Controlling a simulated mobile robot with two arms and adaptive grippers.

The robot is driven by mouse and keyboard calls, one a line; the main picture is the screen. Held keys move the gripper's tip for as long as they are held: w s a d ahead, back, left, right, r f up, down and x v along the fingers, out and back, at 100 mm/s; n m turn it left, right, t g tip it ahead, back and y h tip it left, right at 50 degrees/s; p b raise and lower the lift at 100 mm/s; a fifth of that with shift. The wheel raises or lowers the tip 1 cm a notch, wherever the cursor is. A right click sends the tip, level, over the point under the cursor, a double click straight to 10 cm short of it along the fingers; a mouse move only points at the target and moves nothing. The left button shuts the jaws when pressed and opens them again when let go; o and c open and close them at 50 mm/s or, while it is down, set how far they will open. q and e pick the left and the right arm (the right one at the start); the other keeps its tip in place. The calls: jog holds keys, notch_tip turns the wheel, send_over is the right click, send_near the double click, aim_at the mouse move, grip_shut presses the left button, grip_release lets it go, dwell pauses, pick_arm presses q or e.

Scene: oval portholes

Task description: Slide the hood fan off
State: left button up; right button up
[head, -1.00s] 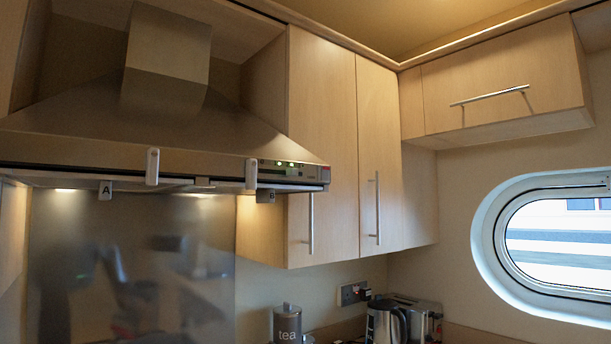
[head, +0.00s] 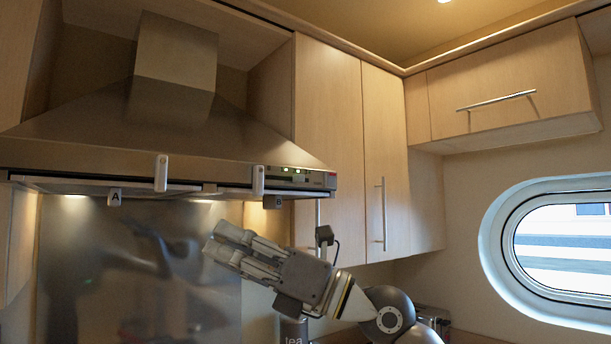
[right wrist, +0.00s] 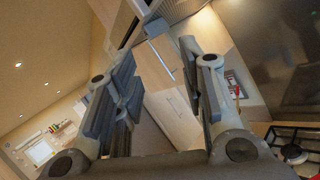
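The steel range hood (head: 90,135) spans the upper left of the head view. Two pale upright tabs stand on its front edge, a left tab (head: 161,173) and a right tab (head: 258,180). Tag A (head: 115,197) and tag B (head: 272,201) hang below the edge. My left gripper is out of view.
Wooden cabinets (head: 330,130) with bar handles stand right of the hood. A steel splashback (head: 90,270) lies behind and below it. A canister (head: 293,332) is partly hidden under my right arm. An oval porthole (head: 500,240) is at the right.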

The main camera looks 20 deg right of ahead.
jog(key=w+d+r+t+h, duration=0.2)
jog(key=d+r+t+h, duration=0.1)
jog(key=d+r+h, duration=0.3)
jog(key=m+t+h, duration=0.3)
jog(key=t+h, duration=0.1)
jog(key=h, duration=0.3)
send_near(299, 178)
jog(key=p+x, duration=0.1)
jog(key=x, duration=0.2)
jog(key=p+x, duration=0.2)
jog(key=x, duration=0.1)
jog(key=p+x, duration=0.1)
jog(key=x, duration=0.1)
jog(key=shift+w+d+r+p, duration=0.2)
jog(key=shift+w+r+p, duration=0.2)
jog(key=shift+w, duration=0.1)
grip_shut()
